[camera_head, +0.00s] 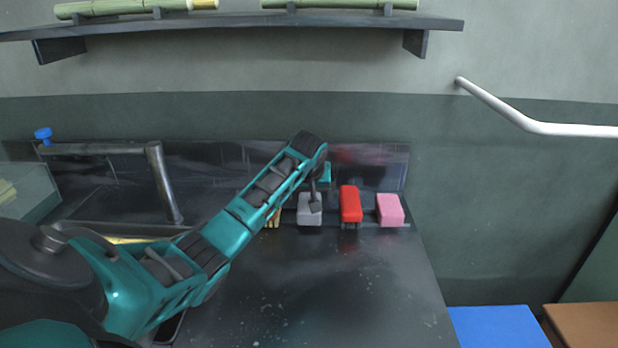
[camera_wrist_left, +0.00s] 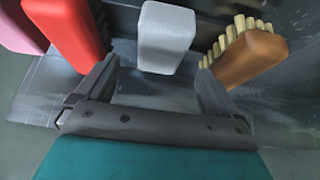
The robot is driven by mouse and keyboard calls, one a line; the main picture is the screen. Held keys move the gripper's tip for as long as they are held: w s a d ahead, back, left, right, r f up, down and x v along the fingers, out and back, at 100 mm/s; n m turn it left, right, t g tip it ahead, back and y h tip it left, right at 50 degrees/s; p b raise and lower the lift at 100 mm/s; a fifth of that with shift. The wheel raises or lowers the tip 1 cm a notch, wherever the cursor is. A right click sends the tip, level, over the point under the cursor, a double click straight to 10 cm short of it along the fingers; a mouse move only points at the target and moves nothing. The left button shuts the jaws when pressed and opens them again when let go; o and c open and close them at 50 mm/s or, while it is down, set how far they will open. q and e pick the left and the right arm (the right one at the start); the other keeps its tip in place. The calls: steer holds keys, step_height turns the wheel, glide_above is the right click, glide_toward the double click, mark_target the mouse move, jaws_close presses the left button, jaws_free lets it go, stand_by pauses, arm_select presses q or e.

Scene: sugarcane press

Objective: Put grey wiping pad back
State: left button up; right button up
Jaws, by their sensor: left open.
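The grey wiping pad (camera_head: 309,210) stands at the back of the dark counter, between a brown brush and a red brush. It also shows in the left wrist view (camera_wrist_left: 166,38), upper middle. My left gripper (camera_head: 316,186) is at the pad, at the end of the teal arm that reaches across the counter. In the left wrist view its two fingers (camera_wrist_left: 157,70) are spread apart, with the pad beyond the gap between them. Nothing is held in the fingers. Part of the pad is hidden behind the gripper in the head view. My right gripper is not in view.
The red brush (camera_head: 350,204) and pink sponge (camera_head: 390,210) stand to the right of the pad. The brown brush (camera_wrist_left: 250,55) stands close on its other side. A tap pipe (camera_head: 163,180) rises at the left. The counter's front right (camera_head: 350,290) is clear.

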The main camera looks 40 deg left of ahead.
arm_select(q)
steer(key=v, duration=0.7)
steer(key=shift+p, duration=0.4)
steer(key=shift+d, duration=0.1)
